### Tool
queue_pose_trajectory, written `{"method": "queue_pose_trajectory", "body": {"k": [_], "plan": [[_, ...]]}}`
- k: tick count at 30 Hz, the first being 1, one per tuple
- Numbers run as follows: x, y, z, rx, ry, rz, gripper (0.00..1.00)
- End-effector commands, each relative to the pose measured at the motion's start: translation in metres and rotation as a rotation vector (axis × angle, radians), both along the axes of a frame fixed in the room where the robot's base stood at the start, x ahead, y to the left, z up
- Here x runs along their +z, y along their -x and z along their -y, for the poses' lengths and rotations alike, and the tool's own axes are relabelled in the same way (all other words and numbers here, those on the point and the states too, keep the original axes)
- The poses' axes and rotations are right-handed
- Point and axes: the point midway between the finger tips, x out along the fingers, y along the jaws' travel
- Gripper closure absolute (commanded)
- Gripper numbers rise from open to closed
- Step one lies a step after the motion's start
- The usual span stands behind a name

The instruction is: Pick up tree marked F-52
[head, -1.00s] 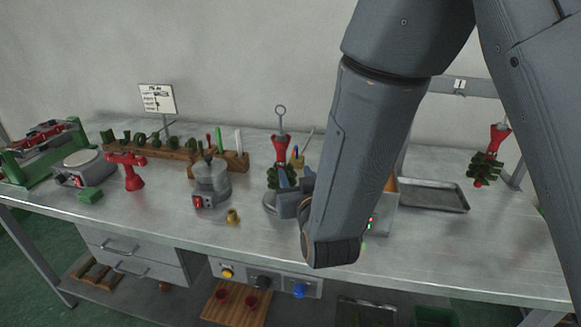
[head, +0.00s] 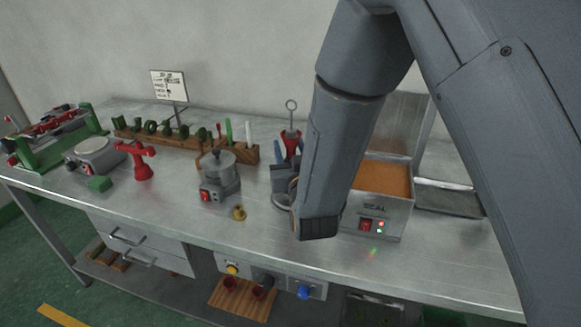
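A wax tree with a red cone (head: 291,143) and a metal ring (head: 291,104) on top stands upright towards the back of the bench, in the head view. Its lower part is hidden behind my gripper. No F-52 mark is readable on it. My gripper (head: 294,163) is right at the tree, in front of its lower part, with its fingers pointing up and back. My forearm covers part of the gripper, and I cannot tell whether the fingers are closed on the tree.
A box marked SEAL (head: 378,213) with orange contents stands just right of my wrist, a tray (head: 450,201) beyond it. A lidded pot (head: 219,178) and small brass piece (head: 239,213) are to the left. A wooden tool rack (head: 245,155) and sign (head: 169,86) stand behind.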

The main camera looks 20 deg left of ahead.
Motion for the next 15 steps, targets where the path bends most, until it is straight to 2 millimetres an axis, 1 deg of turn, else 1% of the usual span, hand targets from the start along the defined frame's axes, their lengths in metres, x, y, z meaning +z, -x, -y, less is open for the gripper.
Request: {"method": "queue_pose_trajectory", "body": {"k": [1,4,12,14,15], "plan": [[0.0021,-0.0053,-0.0036,-0.001,-0.001,0.002,0.59],[0.0007,-0.0113,-0.0083,0.001,0.000,0.000,0.59],[0.0002,-0.0126,-0.0107,0.003,0.000,0.000,0.59],[0.0002,-0.0126,-0.0107,0.003,0.000,0.000,0.69],[0.0002,-0.0125,-0.0107,0.003,0.000,0.000,0.76]]}}
